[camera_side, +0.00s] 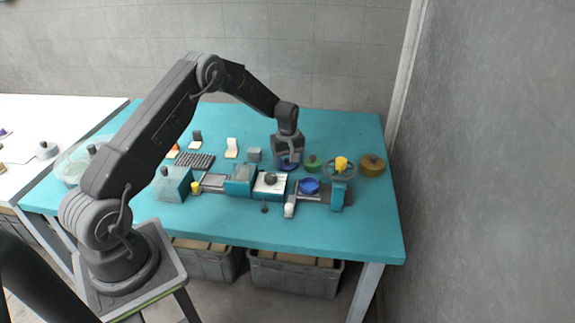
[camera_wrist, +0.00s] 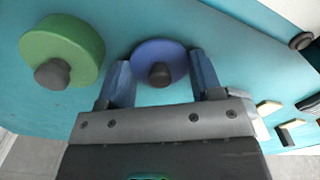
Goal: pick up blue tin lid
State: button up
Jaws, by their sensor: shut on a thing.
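The blue tin lid (camera_wrist: 150,52) is a round blue disc with a dark knob (camera_wrist: 160,75) in the wrist view. It sits between the two blue fingers of my gripper (camera_wrist: 162,75), which is shut on it. In the side view my gripper (camera_side: 288,160) points down at the back of the teal table, and part of the blue lid (camera_side: 287,167) shows beneath it. Whether the lid touches the table cannot be told.
A green lid (camera_side: 313,162) with a dark knob stands close to the right, also in the wrist view (camera_wrist: 75,45). A machine with a blue dish (camera_side: 310,186) lies in front; a grey block (camera_side: 254,155) is left.

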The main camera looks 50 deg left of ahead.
aim_at(288, 160)
jog(key=shift+r, duration=0.1)
jog(key=shift+r, duration=0.5)
notch_tip(288, 160, up, 3)
jog(key=shift+f, duration=0.15)
jog(key=s+a+r, duration=0.7)
jog(key=s, duration=0.1)
jog(key=w+d+f+n, duration=0.1)
jog(key=w+d+n, duration=0.2)
jog(key=d, duration=0.7)
jog(key=w+d+n, duration=0.3)
jog(key=d, duration=0.8)
jog(key=shift+a+f, duration=0.15)
jog(key=shift+f, duration=1.35)
jog(key=shift+a+f, duration=0.15)
jog(key=shift+f, duration=1.3)
jog(key=shift+f, duration=0.25)
